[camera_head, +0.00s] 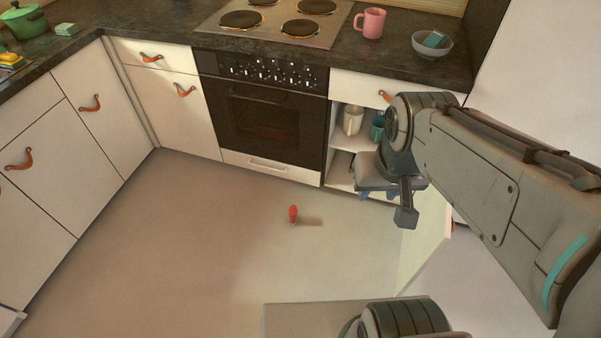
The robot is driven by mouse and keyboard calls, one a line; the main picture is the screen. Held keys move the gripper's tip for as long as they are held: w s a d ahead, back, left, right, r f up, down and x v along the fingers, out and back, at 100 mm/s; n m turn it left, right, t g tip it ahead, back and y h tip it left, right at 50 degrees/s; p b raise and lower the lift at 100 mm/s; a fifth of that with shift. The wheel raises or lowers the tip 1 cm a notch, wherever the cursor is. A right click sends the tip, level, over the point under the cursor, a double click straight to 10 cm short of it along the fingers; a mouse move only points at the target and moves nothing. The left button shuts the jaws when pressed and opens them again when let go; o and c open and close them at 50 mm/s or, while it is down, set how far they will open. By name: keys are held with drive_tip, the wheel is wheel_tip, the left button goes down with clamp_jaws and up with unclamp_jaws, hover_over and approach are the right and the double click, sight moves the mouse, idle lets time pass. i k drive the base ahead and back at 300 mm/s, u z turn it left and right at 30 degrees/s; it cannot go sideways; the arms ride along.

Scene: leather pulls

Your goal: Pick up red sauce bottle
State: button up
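A small red object (293,213), which looks like the red sauce bottle, stands on the floor in front of the oven and casts a shadow to the right. My gripper (403,203) is to the right of it and higher in the picture, in front of the open cabinet. It is clearly apart from the bottle. The gripper is small and seen at an angle, so I cannot tell how its fingers stand. No held object can be made out.
An open cabinet (341,141) holds a white mug (352,119) and a teal mug (377,127). Its open door (425,243) stands out on the right. The oven (262,125) and drawers line the back. A pink mug (370,22) and bowl (432,45) sit on the counter. The floor around the bottle is clear.

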sight(293, 209)
drive_tip(key=i, duration=0.95)
